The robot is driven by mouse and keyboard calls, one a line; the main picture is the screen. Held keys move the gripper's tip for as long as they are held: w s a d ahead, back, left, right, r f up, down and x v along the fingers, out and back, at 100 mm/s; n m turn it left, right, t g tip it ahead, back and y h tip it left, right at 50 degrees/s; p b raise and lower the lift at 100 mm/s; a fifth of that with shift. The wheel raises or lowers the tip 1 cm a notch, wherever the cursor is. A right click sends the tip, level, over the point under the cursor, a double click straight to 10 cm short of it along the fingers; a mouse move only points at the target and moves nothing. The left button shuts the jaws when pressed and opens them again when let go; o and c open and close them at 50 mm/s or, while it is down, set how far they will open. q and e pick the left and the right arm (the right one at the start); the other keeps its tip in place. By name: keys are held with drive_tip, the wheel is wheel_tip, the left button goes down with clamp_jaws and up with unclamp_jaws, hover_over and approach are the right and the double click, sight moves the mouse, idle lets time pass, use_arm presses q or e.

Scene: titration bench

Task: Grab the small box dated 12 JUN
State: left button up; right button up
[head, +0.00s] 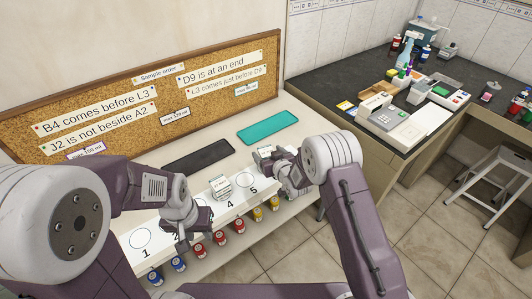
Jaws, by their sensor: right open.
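A small white box (220,187) with dark print stands on the numbered white strip (140,238), near the number 4. A second small pale box (264,153) is at the strip's far right end, partly hidden by my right gripper. The dates on both are too small to read, so I cannot tell which is 12 JUN. My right gripper (281,165) is open, close beside the second box; I cannot tell if they touch. My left gripper (200,217) is over the strip around 2 and 3, left of the first box. Its jaws are unclear.
Several blue, red and yellow-capped bottles (220,237) stand along the strip's front. A black mat (205,156) and a teal mat (268,127) lie behind it. A corkboard (110,110) with notes stands at the back. A dark bench (350,70) with equipment is at right.

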sight(269, 152)
drive_tip(key=x, duration=0.2)
drive_tip(key=shift+w+d+f, duration=0.1)
drive_tip(key=shift+w+f, duration=0.1)
drive_tip(key=shift+w, duration=0.15)
drive_tip(key=shift+s+r, duration=0.1)
drive_tip(key=shift+c, duration=0.6)
drive_tip(key=c, duration=1.3)
drive_tip(key=shift+c, duration=0.2)
drive_tip(key=shift+r, duration=0.1)
drive_tip(key=shift+r, duration=0.35)
drive_tip(key=r, duration=0.2)
drive_tip(key=d+r, duration=0.1)
drive_tip(key=r, duration=0.1)
drive_tip(key=shift+s+b, duration=0.3)
drive_tip(key=shift+s, duration=0.1)
drive_tip(key=s+d+r, duration=0.6)
drive_tip(key=s+d, duration=0.1)
drive_tip(key=shift+s, duration=0.3)
